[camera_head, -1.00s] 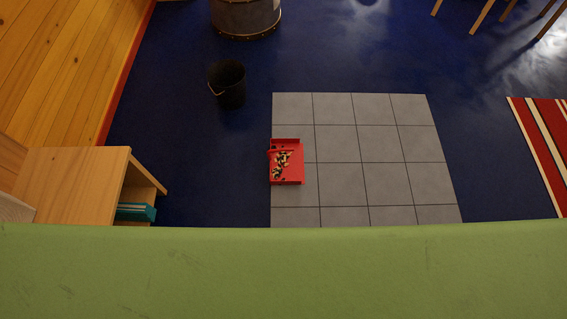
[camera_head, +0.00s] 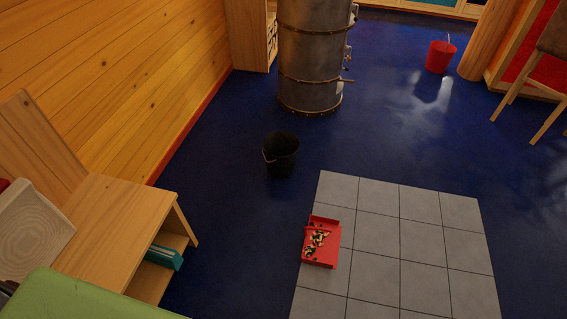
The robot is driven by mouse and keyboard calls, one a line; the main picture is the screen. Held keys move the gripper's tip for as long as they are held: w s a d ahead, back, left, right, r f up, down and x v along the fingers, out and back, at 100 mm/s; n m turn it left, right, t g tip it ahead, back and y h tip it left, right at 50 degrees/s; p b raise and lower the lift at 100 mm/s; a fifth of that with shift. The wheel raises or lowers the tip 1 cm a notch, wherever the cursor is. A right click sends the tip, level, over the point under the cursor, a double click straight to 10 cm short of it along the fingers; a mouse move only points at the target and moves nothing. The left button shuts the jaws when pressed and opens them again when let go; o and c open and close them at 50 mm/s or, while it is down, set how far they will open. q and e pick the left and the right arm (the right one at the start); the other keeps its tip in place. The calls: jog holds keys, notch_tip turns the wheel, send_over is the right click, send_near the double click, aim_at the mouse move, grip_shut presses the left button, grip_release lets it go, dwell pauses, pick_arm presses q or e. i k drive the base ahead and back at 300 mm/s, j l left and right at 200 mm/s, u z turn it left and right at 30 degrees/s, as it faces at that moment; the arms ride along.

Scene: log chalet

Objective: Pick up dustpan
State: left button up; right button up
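A red dustpan (camera_head: 331,254) lies on the left edge of a grey tiled floor patch (camera_head: 410,240). Small pale and dark bits lie in it. No gripper is beside it. Neither of my grippers shows in the head view.
A black bucket (camera_head: 281,155) stands on the blue floor up and left of the dustpan. A metal stove (camera_head: 312,50) is behind it. A wooden bench (camera_head: 115,225) stands at the left, a green surface (camera_head: 75,300) at the lower left. A red bucket (camera_head: 440,56) and chair (camera_head: 545,75) are far right.

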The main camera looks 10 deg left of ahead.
aim_at(327, 255)
jog(key=u, duration=0.25)
jog(key=i+l+u, duration=0.15)
jog(key=u, duration=0.3)
jog(key=i+l+u, duration=0.1)
jog(key=l+u, duration=0.6)
jog(key=u, duration=0.15)
jog(key=i+l+u, duration=0.1)
jog(key=l+u, duration=0.35)
